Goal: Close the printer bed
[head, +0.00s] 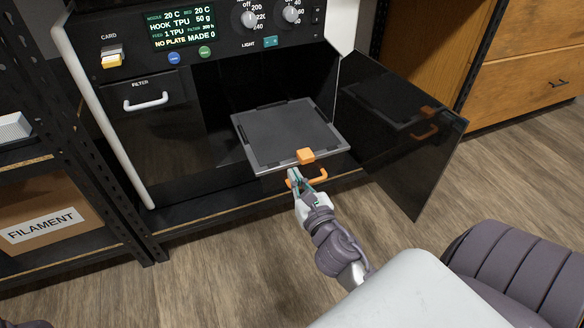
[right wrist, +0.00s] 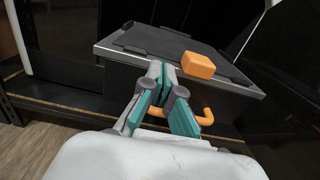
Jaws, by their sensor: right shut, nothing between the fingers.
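The printer bed (head: 285,132) is a dark square plate with a light rim, slid partly out of the printer's open chamber. It also shows in the right wrist view (right wrist: 160,42). An orange block (head: 306,156) sits on its front edge. An orange handle (head: 318,180) is below that edge, on the bed's front. My right gripper (head: 294,174) is shut and empty at the bed's front, by the left end of the handle. In the right wrist view its fingertips (right wrist: 160,72) are together just below the bed's rim, and the handle (right wrist: 207,117) is to their right. My left gripper is not in view.
The printer's dark door (head: 400,130) stands open on the right, with an orange handle. A drawer marked FILTER (head: 147,100) is left of the chamber. A shelf with a FILAMENT box (head: 42,222) is at the left. Wooden floor (head: 230,270) is clear in front.

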